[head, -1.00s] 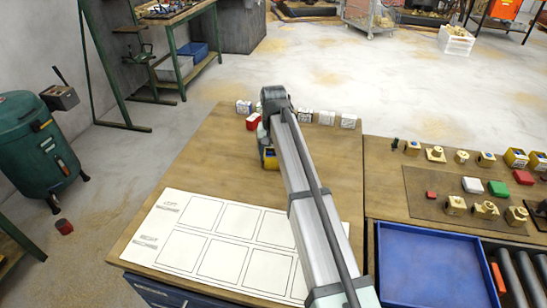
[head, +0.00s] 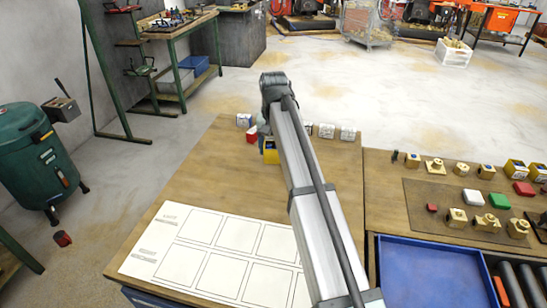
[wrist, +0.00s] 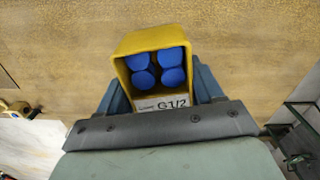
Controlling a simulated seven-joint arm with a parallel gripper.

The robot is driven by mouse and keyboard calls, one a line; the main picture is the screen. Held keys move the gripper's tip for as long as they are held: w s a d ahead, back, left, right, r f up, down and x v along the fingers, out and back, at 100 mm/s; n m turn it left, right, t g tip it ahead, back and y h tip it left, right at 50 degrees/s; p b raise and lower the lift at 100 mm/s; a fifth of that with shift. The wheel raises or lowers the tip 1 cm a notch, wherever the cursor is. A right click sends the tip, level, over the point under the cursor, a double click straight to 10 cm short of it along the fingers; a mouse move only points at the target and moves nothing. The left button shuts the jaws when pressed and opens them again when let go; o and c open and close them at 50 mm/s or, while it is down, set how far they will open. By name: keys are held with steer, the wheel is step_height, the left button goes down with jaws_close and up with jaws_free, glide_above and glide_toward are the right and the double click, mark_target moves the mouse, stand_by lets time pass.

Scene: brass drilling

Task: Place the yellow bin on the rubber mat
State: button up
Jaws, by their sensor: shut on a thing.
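The yellow bin (wrist: 127,45) is between the two blue fingers of my gripper (wrist: 162,88) in the wrist view. It holds several blue round-topped pieces and has a white label reading G1/2. My gripper is shut on it. In the head view the yellow bin (head: 271,153) shows partly behind my arm, over the back of the left bench. A flat brown mat (head: 420,198), seemingly the rubber mat, lies on the right bench with brass pieces and small coloured blocks on it. The bin is well to the left of this mat.
Small white boxes (head: 326,131) and a red-and-white box (head: 252,136) stand along the left bench's back edge. A printed white sheet (head: 205,250) lies at the front. A blue tray (head: 430,270) is in front of the mat.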

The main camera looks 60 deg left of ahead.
step_height(320, 180, up, 2)
steer(key=shift+w+d, duration=0.15)
steer(key=shift+w, duration=0.15)
steer(key=w+d+f+m, duration=0.1)
steer(key=w+d, duration=0.3)
steer(key=w, duration=0.4)
steer(key=w+d+f+m, duration=0.1)
steer(key=w+d, duration=0.4)
steer(key=w, duration=0.3)
steer(key=w+d+m, duration=0.2)
steer(key=w+d, duration=0.2)
steer(key=w, duration=0.4)
steer(key=n, duration=0.2)
glide_above(444, 194)
step_height(444, 194, down, 6)
steer(key=shift+a+f, duration=0.1)
steer(key=shift+f, duration=4.65)
steer(key=shift+f, duration=0.1)
